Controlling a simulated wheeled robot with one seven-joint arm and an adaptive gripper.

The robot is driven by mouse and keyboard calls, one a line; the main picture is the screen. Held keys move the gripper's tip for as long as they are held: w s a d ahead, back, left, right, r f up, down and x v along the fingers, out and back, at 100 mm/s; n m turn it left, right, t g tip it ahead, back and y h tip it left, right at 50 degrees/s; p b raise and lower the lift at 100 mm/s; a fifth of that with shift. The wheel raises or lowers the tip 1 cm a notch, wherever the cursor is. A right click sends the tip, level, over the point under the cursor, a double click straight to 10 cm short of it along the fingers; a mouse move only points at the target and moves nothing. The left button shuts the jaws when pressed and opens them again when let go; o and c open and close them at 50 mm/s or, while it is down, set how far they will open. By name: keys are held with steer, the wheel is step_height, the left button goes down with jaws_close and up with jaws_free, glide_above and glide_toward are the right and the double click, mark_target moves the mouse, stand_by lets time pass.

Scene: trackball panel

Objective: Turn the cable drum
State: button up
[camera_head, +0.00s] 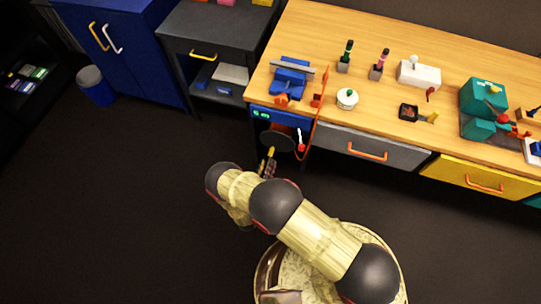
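A dark round disc (277,140), which looks like the cable drum, sits under the left end of the wooden bench, below a blue panel (280,117) with small green lights. A red cable (318,115) hangs over the bench edge to the right of the disc. A small white and red piece (300,141) shows beside the disc. My gripper (269,158) is just in front of the disc's lower left edge, seen small and from behind. I cannot tell whether it touches the disc, or whether its fingers are open or shut.
The wooden bench (380,92) holds a blue vise (290,77), a white jar (347,98) and several tools. A grey drawer (372,148) is to the right. A dark cart (215,35), blue cabinet (125,45) and bin (96,88) stand left. The floor at left is clear.

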mark_target(270, 156)
steer(key=shift+b+x, duration=0.55)
steer(key=shift+x, duration=2.2)
steer(key=shift+c, duration=1.3)
jaws_close()
steer(key=shift+s, duration=0.1)
